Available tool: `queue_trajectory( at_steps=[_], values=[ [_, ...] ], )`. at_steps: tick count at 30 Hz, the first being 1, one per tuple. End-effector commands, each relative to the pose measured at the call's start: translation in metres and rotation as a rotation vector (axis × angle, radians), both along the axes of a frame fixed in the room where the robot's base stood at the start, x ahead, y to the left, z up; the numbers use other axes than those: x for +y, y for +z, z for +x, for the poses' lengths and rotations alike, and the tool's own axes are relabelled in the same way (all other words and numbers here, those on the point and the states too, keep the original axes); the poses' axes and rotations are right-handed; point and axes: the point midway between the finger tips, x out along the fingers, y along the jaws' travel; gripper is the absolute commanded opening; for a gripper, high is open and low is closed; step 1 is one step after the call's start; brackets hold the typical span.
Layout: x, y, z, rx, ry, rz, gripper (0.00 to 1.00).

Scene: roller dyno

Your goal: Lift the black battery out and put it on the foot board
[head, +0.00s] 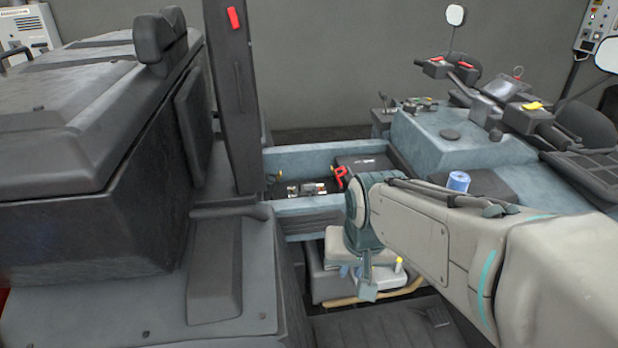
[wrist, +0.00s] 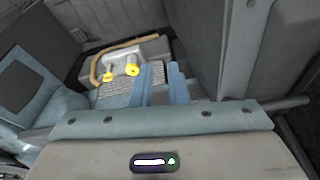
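A black box (head: 365,163) with a small white marking, which looks like the battery, sits in an open blue-grey bay (head: 310,158) in the head view. A red clip or lever (head: 340,178) stands at its front left. My gripper (head: 356,280) is lower and nearer than the bay, pointing down. In the wrist view my gripper (wrist: 161,84) has two blue fingers a little apart, with nothing seen between them. The black ribbed foot board (head: 370,330) lies at the bottom of the head view, partly hidden by my arm.
Below my gripper is a dark tray with a grey ribbed pad, yellow-capped white fittings (wrist: 130,69) and a tan curved strap (wrist: 115,50). A dark upright post (head: 230,95) and seat stand left of the bay. A blue-grey console (head: 450,140) with controls stands right.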

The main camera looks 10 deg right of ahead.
Motion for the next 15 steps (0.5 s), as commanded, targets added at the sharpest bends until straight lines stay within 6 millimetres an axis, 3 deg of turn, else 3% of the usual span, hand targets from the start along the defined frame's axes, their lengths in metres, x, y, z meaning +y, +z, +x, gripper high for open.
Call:
queue_trajectory(
  at_steps=[1, 7, 15],
  values=[
    [0.0, 0.007, 0.024, -0.009, -0.061, 0.021, 0.14],
    [-0.002, 0.026, 0.122, -0.068, -0.352, 0.124, 0.14],
    [-0.004, 0.021, 0.252, -0.143, -0.726, 0.279, 0.14]
  ],
)
